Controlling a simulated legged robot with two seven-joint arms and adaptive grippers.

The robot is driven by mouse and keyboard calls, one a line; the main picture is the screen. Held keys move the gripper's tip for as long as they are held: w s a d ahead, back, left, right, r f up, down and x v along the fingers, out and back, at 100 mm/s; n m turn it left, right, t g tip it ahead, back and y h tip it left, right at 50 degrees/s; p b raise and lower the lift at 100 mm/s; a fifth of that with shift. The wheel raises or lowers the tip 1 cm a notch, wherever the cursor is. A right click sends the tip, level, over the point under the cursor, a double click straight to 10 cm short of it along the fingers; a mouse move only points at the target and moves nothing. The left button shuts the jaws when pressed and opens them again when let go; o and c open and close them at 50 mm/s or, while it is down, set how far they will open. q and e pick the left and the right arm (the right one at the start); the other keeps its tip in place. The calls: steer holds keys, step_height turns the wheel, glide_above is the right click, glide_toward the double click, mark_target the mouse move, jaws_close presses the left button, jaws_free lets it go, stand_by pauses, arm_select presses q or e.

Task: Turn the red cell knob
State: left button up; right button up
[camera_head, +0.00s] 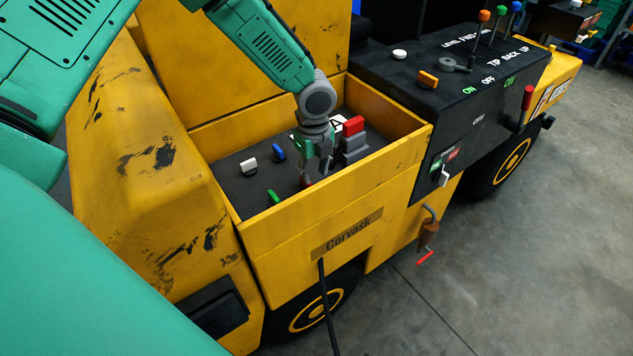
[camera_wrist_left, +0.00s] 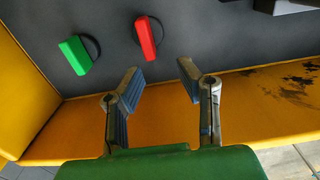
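The red cell knob (camera_wrist_left: 146,38) is a narrow red bar on a round dark base, on the dark panel in the left wrist view. In the head view only a red sliver of it (camera_head: 304,181) shows beside my gripper; the rest is hidden. My left gripper (camera_head: 313,180) reaches down into the yellow bay. In the left wrist view its two fingers (camera_wrist_left: 161,78) are spread apart with nothing between them. The knob appears just beyond the fingertips, nearer the left finger, with no visible contact. My right gripper is not in view.
A green knob (camera_wrist_left: 75,55) stands left of the red one. Blue (camera_head: 278,150) and white (camera_head: 249,166) knobs share the panel. A red-topped grey block (camera_head: 353,127) stands close right of my gripper. Yellow walls (camera_head: 330,215) enclose the bay.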

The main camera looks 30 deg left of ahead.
mark_target(302, 185)
arm_select(q)
steer(key=a+f, duration=0.4)
steer(key=f, duration=0.1)
steer(key=shift+s+a, duration=0.1)
steer(key=shift+a, duration=0.05)
steer(key=shift+d, duration=0.25)
steer(key=d, duration=0.2)
steer(key=d+r, duration=0.1)
steer(key=shift+d, duration=0.35)
jaws_close()
steer(key=shift+a, duration=0.1)
steer(key=shift+a+f, duration=0.15)
steer(key=shift+a, duration=0.45)
steer(key=shift+a+f, duration=0.15)
steer(key=shift+a, duration=0.45)
steer(key=shift+a+f, duration=0.1)
steer(key=shift+a, duration=0.1)
steer(key=shift+d, duration=0.4)
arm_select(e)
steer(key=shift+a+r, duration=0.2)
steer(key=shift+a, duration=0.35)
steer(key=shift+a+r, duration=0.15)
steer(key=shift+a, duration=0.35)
